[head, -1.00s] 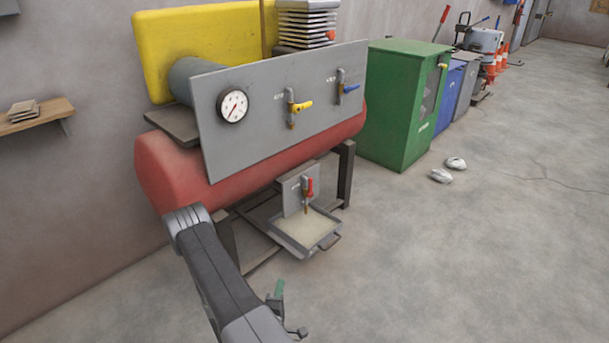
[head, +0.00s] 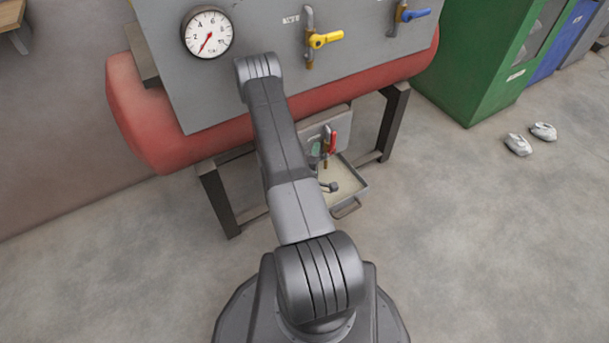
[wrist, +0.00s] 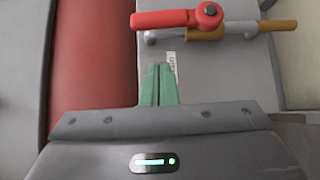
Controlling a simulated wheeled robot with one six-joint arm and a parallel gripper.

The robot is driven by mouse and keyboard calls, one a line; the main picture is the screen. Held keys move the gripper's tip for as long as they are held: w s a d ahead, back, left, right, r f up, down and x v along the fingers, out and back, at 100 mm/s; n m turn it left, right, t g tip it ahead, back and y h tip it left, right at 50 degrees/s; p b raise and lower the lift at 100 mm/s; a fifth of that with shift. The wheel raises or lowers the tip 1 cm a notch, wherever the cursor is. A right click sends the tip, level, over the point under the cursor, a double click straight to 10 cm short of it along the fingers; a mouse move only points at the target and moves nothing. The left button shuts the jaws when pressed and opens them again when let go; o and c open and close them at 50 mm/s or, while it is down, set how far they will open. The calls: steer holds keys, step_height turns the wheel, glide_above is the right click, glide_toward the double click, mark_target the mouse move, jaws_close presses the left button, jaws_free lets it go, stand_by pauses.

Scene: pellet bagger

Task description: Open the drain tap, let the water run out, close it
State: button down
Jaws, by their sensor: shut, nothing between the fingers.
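The drain tap has a red lever (head: 333,143) and a brass spout, and sits on a small grey plate under the red tank. The lever points up along the pipe. In the wrist view the lever (wrist: 165,19) and the brass spout (wrist: 275,27) lie across the top. My gripper's green fingers (wrist: 157,68) are shut and empty, pointing at the tap and apart from the lever in the picture. In the head view my gripper (head: 316,147) is just left of the tap, partly hidden. A tray (head: 350,197) stands below the spout. I see no water stream.
The red tank (head: 150,130) rests on a dark frame with legs on both sides of the tap. Above it, a grey panel carries a gauge (head: 208,32), a yellow-handled valve (head: 325,39) and a blue-handled valve (head: 415,14).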

mark_target(330, 138)
steer(key=shift+w+d+b, duration=0.15)
steer(key=shift+w+d, duration=0.4)
steer(key=shift+d, duration=0.25)
steer(key=shift+w+d+b, duration=0.15)
steer(key=shift+w+d, duration=0.35)
steer(key=shift+d, duration=0.25)
steer(key=shift+w+d+r+b, duration=0.25)
steer(key=shift+d+b, duration=0.15)
